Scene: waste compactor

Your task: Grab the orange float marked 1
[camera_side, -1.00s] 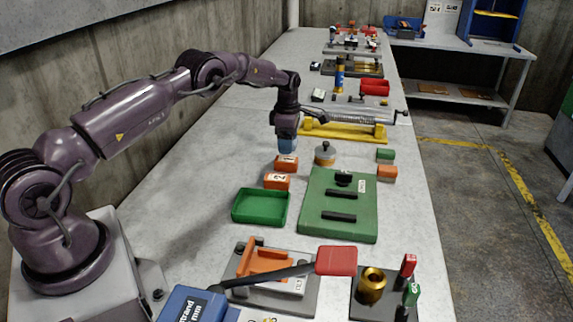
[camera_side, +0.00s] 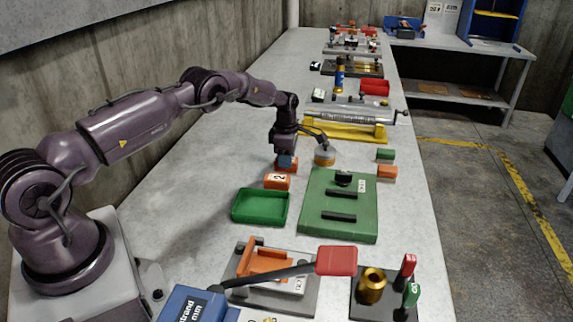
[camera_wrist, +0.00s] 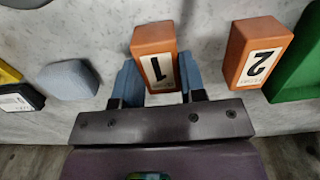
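The orange float marked 1 (camera_wrist: 154,40) is a small block with a white label. In the wrist view it sits between the two blue fingers of my gripper (camera_wrist: 160,74). The fingers are open, one on each side of it; I cannot tell whether they touch it. In the side view my gripper (camera_side: 286,160) is low over the table and partly hides this float (camera_side: 293,168). The orange float marked 2 (camera_wrist: 258,50) stands close to the right in the wrist view, and nearer the camera in the side view (camera_side: 277,181).
A green tray (camera_side: 261,222) lies nearer the camera than the floats. A green board (camera_side: 315,222) with black bars is to the right. A yellow stand (camera_side: 345,131) is behind.

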